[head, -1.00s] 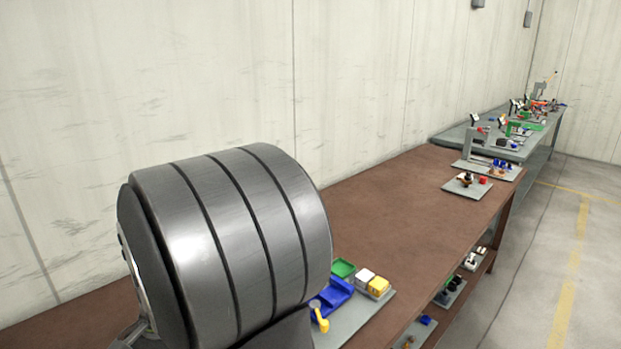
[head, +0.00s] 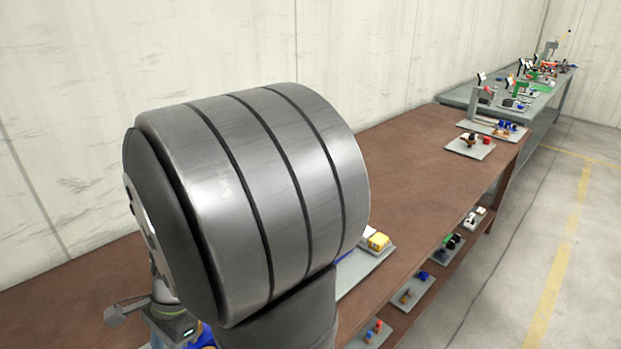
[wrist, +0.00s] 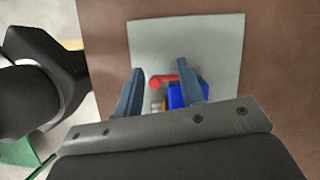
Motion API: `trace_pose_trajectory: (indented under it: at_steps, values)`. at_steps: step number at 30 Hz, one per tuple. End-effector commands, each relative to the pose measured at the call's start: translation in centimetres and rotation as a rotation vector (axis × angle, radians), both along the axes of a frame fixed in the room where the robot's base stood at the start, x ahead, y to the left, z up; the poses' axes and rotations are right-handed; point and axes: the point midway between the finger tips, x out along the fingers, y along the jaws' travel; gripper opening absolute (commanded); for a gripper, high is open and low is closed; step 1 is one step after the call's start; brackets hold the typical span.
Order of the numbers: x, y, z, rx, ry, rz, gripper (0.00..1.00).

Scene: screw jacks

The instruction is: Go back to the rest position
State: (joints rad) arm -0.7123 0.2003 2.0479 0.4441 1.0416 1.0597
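My gripper (wrist: 158,85) shows in the wrist view, with its two blue-grey fingers apart. Between and beyond the fingers are a red handle-like part (wrist: 166,79) and a blue block (wrist: 186,95), over a light grey plate (wrist: 215,45). Nothing appears clamped between the fingertips. The lower part of the blue block is hidden by the gripper body. In the head view a large dark grey link of my arm fills the middle left. I cannot make out the fingers there.
The brown bench (head: 405,180) runs away to the right, with a yellow-and-white item (head: 374,241) on a grey plate. A board with small parts (head: 470,145) stands farther along. A lower shelf holds several small items. The floor on the right (head: 585,240) is clear.

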Motion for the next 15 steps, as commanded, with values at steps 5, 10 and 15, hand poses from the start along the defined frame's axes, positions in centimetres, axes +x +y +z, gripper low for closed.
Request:
trace_pose_trajectory:
  at_steps: [5,10,15]
  values:
    - [1.2,-0.8,3.4,0.001,-0.003,-0.001,0.36]
    - [2.2,-1.4,6.3,0.002,-0.002,0.001,0.36]
    - [2.9,-1.9,8.2,0.000,-0.001,0.003,0.36]
